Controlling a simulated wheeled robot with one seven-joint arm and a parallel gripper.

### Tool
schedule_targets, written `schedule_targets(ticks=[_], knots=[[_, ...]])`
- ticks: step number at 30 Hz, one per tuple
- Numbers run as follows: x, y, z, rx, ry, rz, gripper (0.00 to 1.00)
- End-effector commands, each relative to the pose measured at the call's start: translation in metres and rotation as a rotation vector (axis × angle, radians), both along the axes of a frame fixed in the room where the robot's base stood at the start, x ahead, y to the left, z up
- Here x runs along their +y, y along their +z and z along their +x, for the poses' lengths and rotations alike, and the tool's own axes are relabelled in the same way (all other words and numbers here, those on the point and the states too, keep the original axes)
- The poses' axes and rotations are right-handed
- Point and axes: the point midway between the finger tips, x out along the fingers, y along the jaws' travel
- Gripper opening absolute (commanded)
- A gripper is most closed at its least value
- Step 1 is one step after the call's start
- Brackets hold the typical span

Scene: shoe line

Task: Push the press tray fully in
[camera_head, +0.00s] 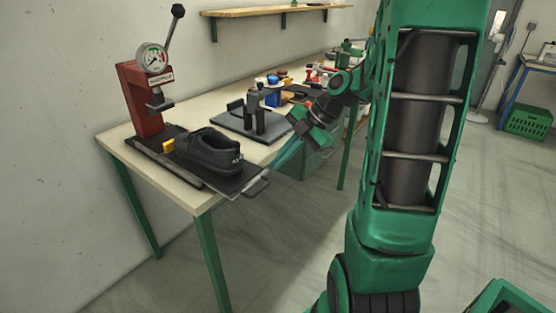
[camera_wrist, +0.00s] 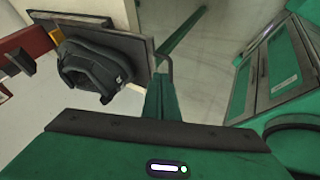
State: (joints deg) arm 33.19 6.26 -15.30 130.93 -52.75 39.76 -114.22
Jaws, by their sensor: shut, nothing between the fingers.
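The press tray (camera_head: 238,182) is a dark flat plate with a metal loop handle (camera_head: 258,187) at its front end. It sticks out past the table's front edge, away from the red press (camera_head: 143,97). In the wrist view my gripper (camera_wrist: 161,80) is near the handle (camera_wrist: 166,58) and the tray (camera_wrist: 138,40); contact cannot be told.
A grey plate with a dark clamp fixture (camera_head: 255,118) stands on the table (camera_head: 120,135) right of the tray. Blue and red items are farther back. Green drawers (camera_head: 318,160) stand under the table. The floor in front is clear.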

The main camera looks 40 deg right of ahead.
Motion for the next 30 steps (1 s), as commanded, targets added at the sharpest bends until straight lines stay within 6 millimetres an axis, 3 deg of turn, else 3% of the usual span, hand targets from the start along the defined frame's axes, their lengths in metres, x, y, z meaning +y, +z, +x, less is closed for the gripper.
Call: schedule_targets(ticks=[12,30], knots=[[0.032,-0.051,0.02,0.004,0.0,0.002,0.0],[0.039,-0.058,0.031,0.002,0.0,0.0,0.0]])
